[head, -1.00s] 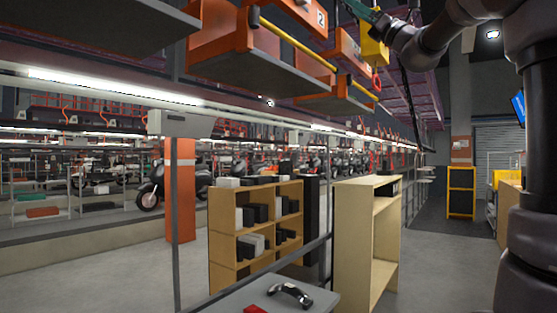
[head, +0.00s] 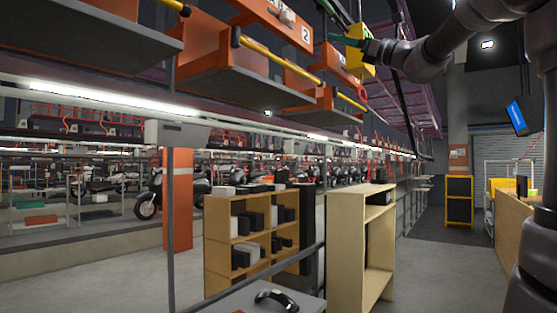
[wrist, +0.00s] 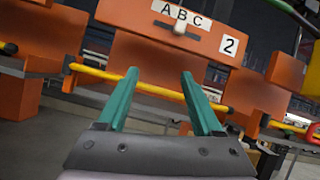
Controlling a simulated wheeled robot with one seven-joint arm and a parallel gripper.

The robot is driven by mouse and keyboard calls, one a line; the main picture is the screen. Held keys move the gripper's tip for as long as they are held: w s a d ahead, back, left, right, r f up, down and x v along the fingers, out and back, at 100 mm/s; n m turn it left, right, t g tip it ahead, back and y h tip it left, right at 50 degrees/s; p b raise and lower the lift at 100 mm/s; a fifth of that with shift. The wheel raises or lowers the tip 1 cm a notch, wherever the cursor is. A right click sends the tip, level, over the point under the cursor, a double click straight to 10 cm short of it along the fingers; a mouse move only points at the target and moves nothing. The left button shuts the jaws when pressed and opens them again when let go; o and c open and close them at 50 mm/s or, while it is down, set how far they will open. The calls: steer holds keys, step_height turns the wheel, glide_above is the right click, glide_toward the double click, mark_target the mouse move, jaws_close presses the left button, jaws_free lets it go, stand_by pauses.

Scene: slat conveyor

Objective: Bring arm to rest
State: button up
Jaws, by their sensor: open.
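My gripper shows in the wrist view (wrist: 160,85) with its two green fingers spread apart and nothing between them. In the head view my gripper (head: 335,38) is at the upper right, at the end of my raised dark arm. Beyond the fingers in the wrist view is an orange carrier (wrist: 165,60) with an "ABC" label, a "2" plate and a small pale knob. A yellow bar (wrist: 145,86) runs across behind the fingers. I cannot tell the exact gap between fingers and bar.
In the head view, orange carriers with grey shelves (head: 235,90) hang overhead at the left and middle. A yellow box (head: 358,50) hangs close by my gripper. Two wooden shelf units (head: 362,240) stand on the floor. A grey surface holds a black handle (head: 275,297). Open floor lies at the right.

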steer(key=s+a+f+n+g+h, duration=0.1)
steer(key=s+f+n+g+h, duration=0.15)
steer(key=f, duration=0.65)
steer(key=s+a+f+n+g+h, duration=0.1)
steer(key=s+f+n+h, duration=0.25)
steer(key=f, duration=0.45)
steer(key=s+a+f+n+g+h, duration=0.2)
steer(key=s+f+n+h, duration=0.15)
steer(key=f, duration=0.55)
steer(key=s+d+f+n+h, duration=0.4)
steer(key=s+d+f, duration=0.1)
steer(key=f, duration=0.4)
steer(key=s+d+f+n+h, duration=0.4)
steer(key=s+d+f+n, duration=0.1)
steer(key=f, duration=0.4)
steer(key=shift+d+f+g, duration=0.4)
steer(key=shift+d+g, duration=0.05)
steer(key=shift+d, duration=0.05)
steer(key=shift+s, duration=0.1)
